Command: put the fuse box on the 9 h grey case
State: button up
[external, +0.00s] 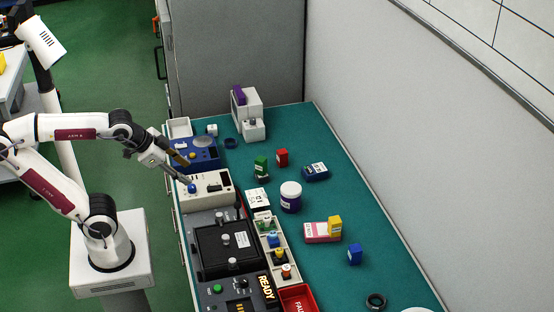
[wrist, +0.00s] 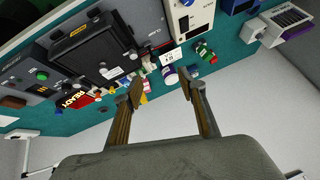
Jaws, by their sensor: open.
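My gripper (external: 189,172) is open and empty, above the blue and cream units at the left edge of the bench. In the wrist view its two fingers (wrist: 161,88) stand wide apart with nothing between them. Small upright boxes stand on the bench: green (external: 261,164), red (external: 282,157), blue (external: 354,254), and a yellow one (external: 335,224) on or against a pink and white case (external: 317,233). I cannot tell which is the fuse box. A pale case with a dark-lettered label (external: 258,198) lies near the bench middle; its text is unreadable. A dark blue case (external: 315,172) lies farther right.
A white jar with a purple band (external: 290,197) stands mid-bench. A black fixture (external: 225,245) and a cream divided tray (external: 284,256) line the left side; a red FAIL bin (external: 297,300) is in front. A white device (external: 248,112) stands at the back.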

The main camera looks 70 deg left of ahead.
jog(key=s+d+f+n+g+h, duration=0.1)
jog(key=s+d+f, duration=0.2)
jog(key=s, duration=0.3)
jog(key=shift+s+d+f+n+h, duration=0.15)
jog(key=shift+d+n+h, duration=0.2)
jog(key=shift+d, duration=0.4)
